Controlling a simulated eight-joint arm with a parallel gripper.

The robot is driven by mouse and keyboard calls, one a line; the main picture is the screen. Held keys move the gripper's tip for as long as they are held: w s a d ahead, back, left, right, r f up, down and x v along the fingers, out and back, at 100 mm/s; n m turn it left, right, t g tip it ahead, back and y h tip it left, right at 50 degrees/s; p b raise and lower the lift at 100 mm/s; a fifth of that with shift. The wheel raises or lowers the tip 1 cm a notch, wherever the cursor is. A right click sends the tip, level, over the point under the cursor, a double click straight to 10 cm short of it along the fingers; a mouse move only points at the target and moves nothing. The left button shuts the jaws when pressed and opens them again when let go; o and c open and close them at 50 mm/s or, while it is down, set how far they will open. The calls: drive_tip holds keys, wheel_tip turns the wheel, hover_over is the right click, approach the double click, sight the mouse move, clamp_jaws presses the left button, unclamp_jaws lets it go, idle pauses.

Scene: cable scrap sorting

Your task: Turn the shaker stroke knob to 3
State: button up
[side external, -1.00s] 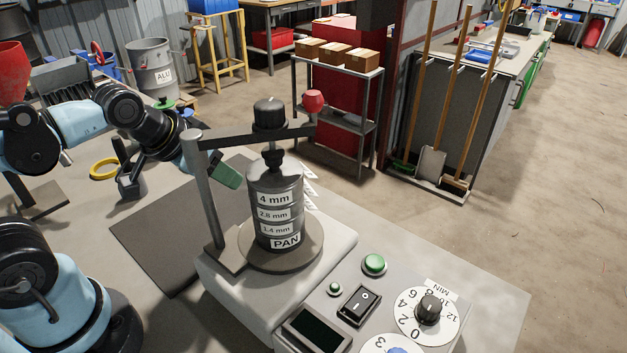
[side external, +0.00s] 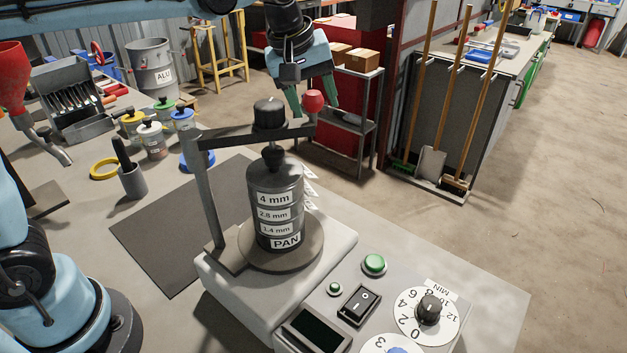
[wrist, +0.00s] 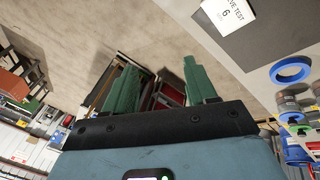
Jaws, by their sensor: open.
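The sieve shaker (side external: 325,240) stands at front centre with a dark sieve stack (side external: 275,205) clamped on it. At the bottom edge of the side view is a white dial (side external: 378,345) with a blue knob (side external: 398,350), mostly cut off; a 3 shows on it, but its pointer cannot be read. Above it is another dial with a black knob (side external: 428,308), marked MIN. My gripper (side external: 316,113) is open and empty, high behind the stack, well away from the dials. Its green fingers (wrist: 159,66) stand apart in the wrist view, with no knob between them.
The clamp arm (side external: 225,138) with its red ball (side external: 313,100) stands above the shaker, in front of my gripper in the picture. A green button (side external: 374,264) and rocker switch (side external: 360,305) sit beside the dials. Lidded pots (side external: 151,140) stand left, beyond the dark mat (side external: 165,235).

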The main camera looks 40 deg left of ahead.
drive_tip(key=s+d+f+m+g, duration=0.1)
drive_tip(key=s+d+m, duration=0.15)
drive_tip(key=d, duration=0.75)
drive_tip(key=s+d+f+m+g, duration=0.1)
drive_tip(key=s+d+m+g, duration=0.15)
drive_tip(key=d, duration=0.75)
drive_tip(key=s+d+m, duration=0.4)
drive_tip(key=s+d, duration=0.1)
drive_tip(key=s, duration=0.3)
drive_tip(key=s+d+m, duration=0.4)
drive_tip(key=s+d, duration=0.2)
drive_tip(key=s, duration=0.3)
drive_tip(key=shift+g+y, duration=0.3)
drive_tip(key=shift+g, duration=0.05)
wheel_tip(320, 180, down, 12)
drive_tip(key=shift+a, duration=0.1)
clamp_jaws()
